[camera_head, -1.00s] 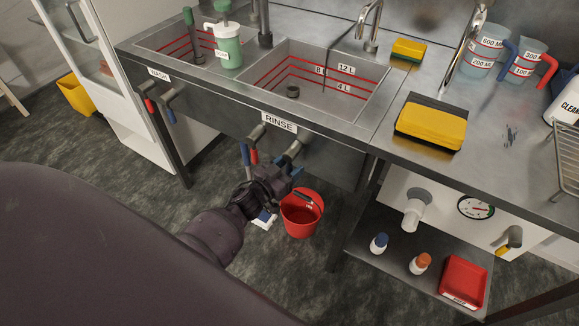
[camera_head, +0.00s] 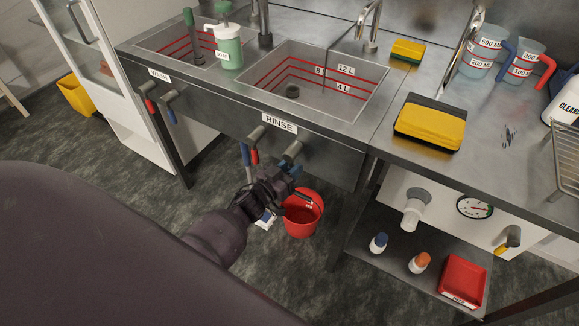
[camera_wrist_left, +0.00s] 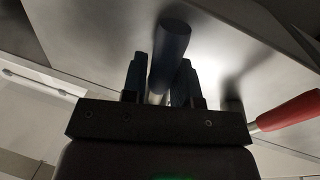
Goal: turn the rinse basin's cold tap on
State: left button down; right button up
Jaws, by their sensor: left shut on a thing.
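The rinse basin (camera_head: 345,108) is sunk in the steel bench, with a RINSE label on its front edge. Below the label are two taps: one with a red handle (camera_head: 254,156) hanging down, and the cold tap (camera_head: 292,150) to its right. My left gripper (camera_head: 289,178) is below the cold tap, shut on its blue handle, which the fingers partly hide in the head view. In the left wrist view the blue handle (camera_wrist_left: 171,45) stands between the two fingers (camera_wrist_left: 160,85), and the red handle (camera_wrist_left: 288,112) is apart, to the right. My right gripper is not in view.
A red bucket (camera_head: 301,222) stands on the floor just right of my left gripper. The wash basin's taps (camera_head: 169,108) are farther left. A lower shelf (camera_head: 400,259) with bottles and a red tray is to the right. The rinse spout (camera_head: 370,30) shows no clear stream.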

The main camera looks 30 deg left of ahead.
pick_arm(q)
jog(key=shift+d+r+n, duration=0.15)
jog(key=shift+d+n, duration=0.25)
jog(key=shift+n, duration=0.5)
jog(key=n, duration=0.1)
jog(key=d+n+t+p, duration=0.1)
jog(key=shift+r+n, duration=0.2)
jog(key=shift+n, duration=0.2)
jog(key=n, duration=0.2)
jog(key=d+r+n+p, duration=0.1)
jog(key=n, duration=0.1)
jog(key=shift+d+t+y, duration=0.15)
jog(key=shift+t+y, duration=0.15)
jog(key=n, duration=0.1)
jog(key=r+n+y, duration=0.1)
jog(key=n, duration=0.1)
jog(key=d+n, duration=0.1)
jog(key=n, duration=0.1)
jog(key=shift+r+t, duration=0.15)
jog(key=shift+t, duration=0.15)
jog(key=shift+r+n+y, duration=0.25)
jog(key=shift+n, duration=0.4)
jog(key=shift+r+n+y, duration=0.2)
jog(key=shift+n+y, duration=0.05)
jog(key=shift+n, duration=0.4)
jog(key=shift+d, duration=0.1)
jog(key=c, duration=0.9)
grip_release()
jog(key=shift+r, duration=0.1)
